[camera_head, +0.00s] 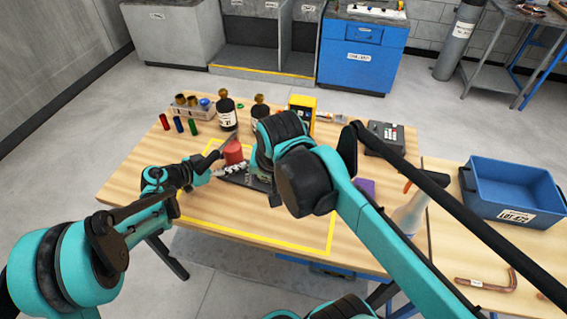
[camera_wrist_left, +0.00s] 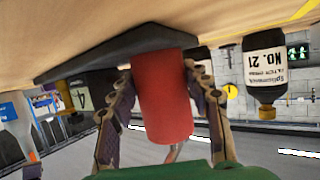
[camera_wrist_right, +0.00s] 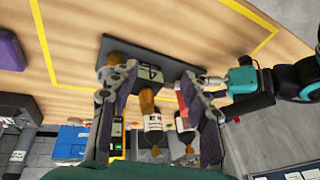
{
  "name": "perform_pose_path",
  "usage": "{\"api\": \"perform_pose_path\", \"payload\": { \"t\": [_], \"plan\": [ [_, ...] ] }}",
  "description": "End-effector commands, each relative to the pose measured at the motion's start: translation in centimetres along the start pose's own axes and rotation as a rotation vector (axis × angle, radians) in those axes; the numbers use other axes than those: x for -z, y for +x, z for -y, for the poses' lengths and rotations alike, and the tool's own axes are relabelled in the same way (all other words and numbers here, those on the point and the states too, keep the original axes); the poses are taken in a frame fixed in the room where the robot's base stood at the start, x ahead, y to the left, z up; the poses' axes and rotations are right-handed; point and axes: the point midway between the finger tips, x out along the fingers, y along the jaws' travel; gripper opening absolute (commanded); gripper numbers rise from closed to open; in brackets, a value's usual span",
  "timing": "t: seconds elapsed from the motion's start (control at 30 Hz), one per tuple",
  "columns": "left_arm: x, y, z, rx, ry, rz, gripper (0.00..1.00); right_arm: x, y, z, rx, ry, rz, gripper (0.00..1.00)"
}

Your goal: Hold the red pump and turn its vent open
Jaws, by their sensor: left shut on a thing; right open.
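The red pump (camera_head: 233,152) is a red cylinder on a dark base plate (camera_wrist_right: 125,50), which bears a label with a 4 in the right wrist view. In the left wrist view the red pump (camera_wrist_left: 163,100) stands between the fingers of my left gripper (camera_wrist_left: 157,78), which is shut on it. My right gripper (camera_wrist_right: 150,84) is open, its fingers reaching around the part of the plate with the label. A brass-coloured piece (camera_wrist_right: 113,61) shows by its left finger; I cannot tell if it is the vent. In the head view my right arm hides this gripper and part of the plate.
Dark bottles (camera_head: 228,116) and a yellow device (camera_head: 301,113) stand behind the pump. A rack (camera_head: 205,112) and small coloured cylinders are at the back left. A purple block (camera_head: 367,187), a spray bottle (camera_head: 408,212) and a blue bin (camera_head: 508,207) are to the right. The front table area is clear.

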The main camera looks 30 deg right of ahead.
Motion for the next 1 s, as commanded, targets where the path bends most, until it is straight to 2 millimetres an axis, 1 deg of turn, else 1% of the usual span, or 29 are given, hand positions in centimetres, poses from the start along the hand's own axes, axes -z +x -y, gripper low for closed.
{"api": "perform_pose_path", "payload": {
  "t": [0.03, 0.2, 0.3, 0.43, 0.57, 0.67, 0.77, 1.0],
  "plan": [
    [0.0, 0.0, -0.1, -0.004, 0.000, 0.001, 0.00, 2.0, -0.9, -0.3, -0.038, 0.141, 0.032, 0.47],
    [0.0, 0.0, -0.1, -0.003, 0.000, 0.001, 0.00, 6.8, -3.2, -1.9, -0.176, 0.602, 0.121, 0.47],
    [0.0, 0.0, -0.1, -0.003, 0.000, 0.000, 0.00, 8.8, -4.2, -2.9, -0.250, 0.816, 0.151, 0.47],
    [0.0, 0.0, -0.1, -0.002, 0.000, 0.000, 0.00, 10.5, -5.0, -3.8, -0.321, 1.006, 0.169, 0.47],
    [0.0, 0.0, -0.1, -0.002, 0.000, 0.000, 0.00, 11.2, -5.2, -4.3, -0.356, 1.095, 0.176, 0.47],
    [0.0, 0.0, 0.0, -0.001, 0.000, 0.000, 0.00, 11.0, -4.6, -4.5, -0.364, 1.115, 0.177, 0.47],
    [0.0, 0.0, 0.0, -0.001, 0.000, 0.000, 0.00, 10.5, -3.2, -4.8, -0.364, 1.115, 0.177, 0.47],
    [0.0, 0.0, 0.0, 0.000, 0.000, -0.001, 0.00, 8.9, 1.5, -5.8, -0.362, 1.112, 0.176, 0.47]
  ]
}}
